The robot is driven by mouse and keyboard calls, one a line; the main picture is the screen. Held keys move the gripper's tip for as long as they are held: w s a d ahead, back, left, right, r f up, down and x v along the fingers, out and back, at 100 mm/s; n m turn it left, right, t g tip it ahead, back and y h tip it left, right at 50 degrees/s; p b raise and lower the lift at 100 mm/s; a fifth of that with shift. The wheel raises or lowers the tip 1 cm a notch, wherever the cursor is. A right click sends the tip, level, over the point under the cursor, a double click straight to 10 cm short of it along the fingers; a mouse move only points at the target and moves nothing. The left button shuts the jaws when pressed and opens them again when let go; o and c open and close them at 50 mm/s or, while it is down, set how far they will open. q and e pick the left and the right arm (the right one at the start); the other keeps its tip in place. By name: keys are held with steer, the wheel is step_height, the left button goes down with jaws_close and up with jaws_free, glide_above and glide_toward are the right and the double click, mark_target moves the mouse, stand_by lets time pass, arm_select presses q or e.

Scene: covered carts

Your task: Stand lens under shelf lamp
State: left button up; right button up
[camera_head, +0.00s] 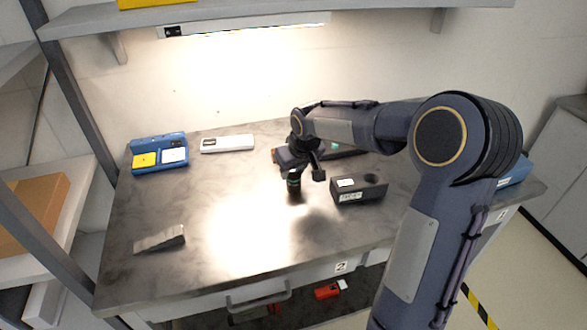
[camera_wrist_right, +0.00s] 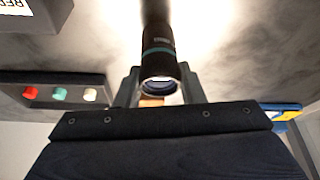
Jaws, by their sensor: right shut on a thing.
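The lens (camera_head: 294,188) is a black cylinder with a teal ring. My right gripper (camera_head: 296,174) is shut on it and holds it roughly upright over the worktop. In the right wrist view the lens (camera_wrist_right: 158,55) sits between the two fingers (camera_wrist_right: 160,88), its glass end facing the camera. I cannot tell whether its lower end touches the worktop. The shelf lamp (camera_head: 245,25) is a lit bar under the shelf. Its bright patch (camera_head: 245,232) on the worktop lies left of and nearer than the lens. My left gripper is not in view.
A black labelled box (camera_head: 358,190) with a round opening stands just right of the lens. A blue holder (camera_head: 159,153), a white case (camera_head: 228,143) and a grey wedge (camera_head: 160,239) are on the left. A button panel (camera_wrist_right: 60,92) shows in the wrist view. The middle worktop is clear.

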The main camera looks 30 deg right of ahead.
steer(key=shift+f, duration=0.2)
steer(key=o, duration=1.1)
steer(key=shift+c, duration=0.2)
steer(key=shift+s+r, duration=0.1)
steer(key=shift+r, duration=0.4)
steer(key=v, duration=1.1)
steer(key=s+a+f+y, duration=0.2)
steer(key=s+a, duration=0.3)
steer(key=s, duration=0.7)
steer(key=s+a+f+m+t+y, duration=0.1)
steer(key=s+a+f, duration=0.4)
steer(key=s, duration=0.7)
steer(key=shift+s+a+y+p, duration=0.3)
steer(key=shift+s+a+y, duration=0.15)
steer(key=shift+a, duration=0.25)
